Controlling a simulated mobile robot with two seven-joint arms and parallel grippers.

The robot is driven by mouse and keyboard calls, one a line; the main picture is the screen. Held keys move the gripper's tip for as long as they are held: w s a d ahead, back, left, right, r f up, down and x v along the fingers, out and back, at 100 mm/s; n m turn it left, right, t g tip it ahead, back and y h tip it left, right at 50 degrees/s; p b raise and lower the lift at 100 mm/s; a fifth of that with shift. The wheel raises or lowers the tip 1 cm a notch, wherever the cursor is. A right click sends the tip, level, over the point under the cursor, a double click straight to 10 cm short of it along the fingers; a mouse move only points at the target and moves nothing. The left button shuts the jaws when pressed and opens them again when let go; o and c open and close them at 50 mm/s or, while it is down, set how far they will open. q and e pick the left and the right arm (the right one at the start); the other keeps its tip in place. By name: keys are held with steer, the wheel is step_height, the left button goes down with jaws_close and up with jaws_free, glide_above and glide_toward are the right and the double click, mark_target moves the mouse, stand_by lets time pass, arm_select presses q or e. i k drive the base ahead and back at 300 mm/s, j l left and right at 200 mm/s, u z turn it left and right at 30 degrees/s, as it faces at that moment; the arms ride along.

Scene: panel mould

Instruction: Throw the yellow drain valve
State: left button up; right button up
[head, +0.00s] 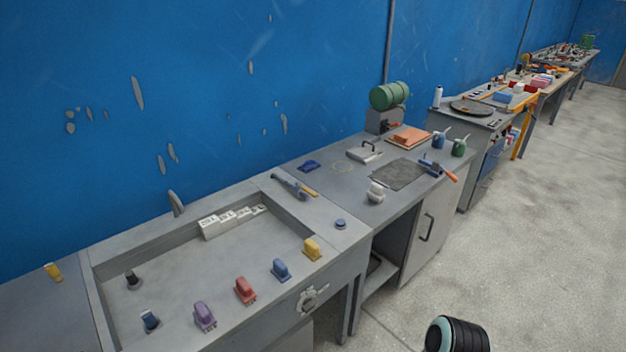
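A yellow block-shaped piece (312,249) stands on the front rim of the grey sink-like basin (150,238), at the right end of a row. Blue (281,269), red (245,290) and purple (204,315) pieces of similar shape stand to its left. A smaller yellow item (53,272) lies on the surface left of the basin. Which yellow piece is the drain valve I cannot tell for certain. A grey metal fitting (312,300) sits on the bench front below the row. Neither of my grippers is in view.
White labelled blocks (232,219) stand along the basin's back. The concrete floor (530,240) at the right is clear.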

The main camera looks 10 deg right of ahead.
mark_target(304, 188)
steer(key=i+l, duration=0.8)
steer(key=l, duration=0.15)
steer(key=l+u, duration=0.2)
steer(key=l, duration=0.5)
steer(key=k+l+u, duration=0.1)
steer(key=l+u, duration=0.15)
steer(key=l, duration=0.5)
